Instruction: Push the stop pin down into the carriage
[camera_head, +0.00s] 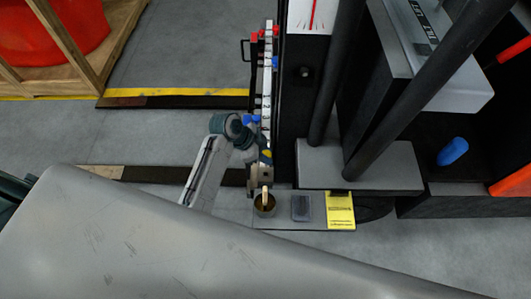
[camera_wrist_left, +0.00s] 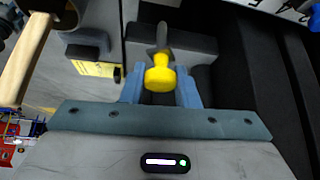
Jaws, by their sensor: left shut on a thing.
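The stop pin has a yellow knob (camera_wrist_left: 160,78) and a grey shaft, seen in the left wrist view. The knob also shows as a small yellow spot (camera_head: 266,154) in the head view. My left gripper (camera_wrist_left: 160,88) has its two blue-grey fingers shut on the pin, one on each side of the knob. A dark grey block (camera_wrist_left: 195,46), which looks like the carriage, lies behind the pin. How deep the shaft sits in it cannot be told. In the head view the left gripper (camera_head: 260,152) is at the lower end of the numbered rail (camera_head: 267,90). My right gripper is out of view.
A round cup (camera_head: 265,208) with a wooden handle stands below the rail, beside a dark grey pad (camera_head: 302,208) and a yellow label (camera_head: 340,208). Dark posts and a grey block (camera_head: 360,168) stand close to the right. Open floor (camera_head: 190,60) lies to the left.

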